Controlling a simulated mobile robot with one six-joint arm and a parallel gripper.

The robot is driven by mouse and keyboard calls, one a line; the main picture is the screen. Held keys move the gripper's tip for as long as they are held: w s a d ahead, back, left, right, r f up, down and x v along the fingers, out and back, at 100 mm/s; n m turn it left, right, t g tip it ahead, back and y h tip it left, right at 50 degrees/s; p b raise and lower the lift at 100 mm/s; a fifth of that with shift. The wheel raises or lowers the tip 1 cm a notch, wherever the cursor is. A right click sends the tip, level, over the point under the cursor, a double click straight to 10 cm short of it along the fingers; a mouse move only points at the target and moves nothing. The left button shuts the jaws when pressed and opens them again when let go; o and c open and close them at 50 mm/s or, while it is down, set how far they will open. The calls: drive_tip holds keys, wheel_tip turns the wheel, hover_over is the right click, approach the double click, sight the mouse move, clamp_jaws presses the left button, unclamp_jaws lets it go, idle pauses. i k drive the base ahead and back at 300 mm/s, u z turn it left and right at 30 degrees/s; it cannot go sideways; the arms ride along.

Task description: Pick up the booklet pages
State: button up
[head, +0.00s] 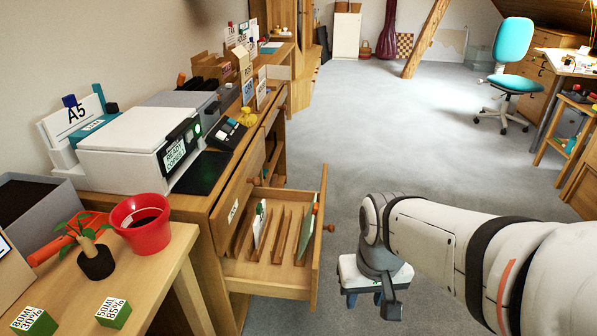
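My gripper (365,298) hangs over the floor to the right of the open drawer. Its blue fingertips are only partly seen beneath its white body, so I cannot tell if it is open or shut. The open drawer (270,280) has wooden dividers. A white sheet-like item (260,222) stands upright in a left slot, and a green one (306,232) stands near the right wall. I cannot tell whether either is the booklet pages. The white printer (125,138) stands on the cabinet behind, its screen (183,143) reading "READY". No loose pages show clearly on its dark front tray (202,172).
A red pot (142,226), a small plant (93,260) and two green labelled blocks (36,322) (113,312) stand on the near-left table. A black device (226,132) sits right of the printer. A blue chair (512,55) stands far right. The grey floor between is clear.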

sight(308, 226)
drive_tip(key=z, duration=1.9)
drive_tip(key=i, duration=2.2)
drive_tip(key=u, duration=3.45)
drive_tip(key=i, duration=0.95)
drive_tip(key=z, duration=0.1)
